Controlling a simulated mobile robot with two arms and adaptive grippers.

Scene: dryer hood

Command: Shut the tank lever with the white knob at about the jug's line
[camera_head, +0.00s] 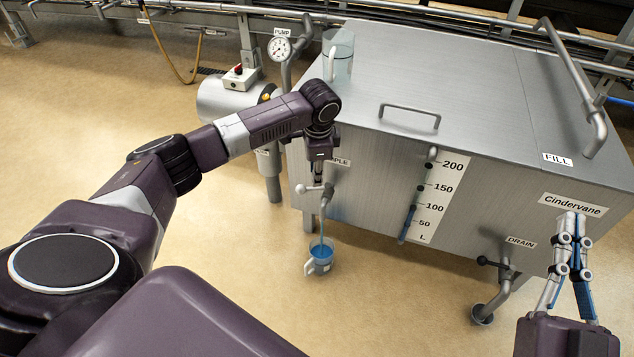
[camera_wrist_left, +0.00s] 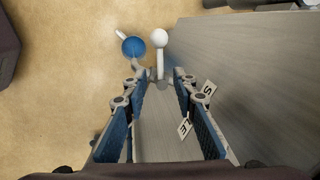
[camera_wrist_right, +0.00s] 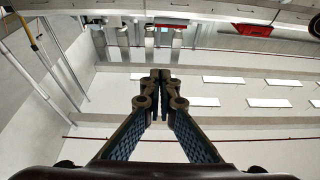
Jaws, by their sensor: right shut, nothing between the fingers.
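The sample tap's lever has a white knob (camera_head: 301,189) on the front left of the steel tank (camera_head: 350,180). The knob also shows in the left wrist view (camera_wrist_left: 160,38), beyond the fingertips. Blue liquid runs from the spout (camera_head: 324,205) into a clear jug (camera_head: 321,258) hanging or standing below it. The jug holds blue liquid; its line cannot be made out. My left gripper (camera_head: 318,178) points down just above the lever, open and empty in the wrist view (camera_wrist_left: 155,85). My right gripper (camera_head: 571,228) is shut and empty in front of the tank's right side.
A drain valve (camera_head: 497,264) sticks out low on the tank, left of my right gripper. A level gauge (camera_head: 435,200), a lid handle (camera_head: 409,112) and another clear jug (camera_head: 338,55) are on the tank. A pump (camera_head: 225,100) stands at its left. The floor in front is clear.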

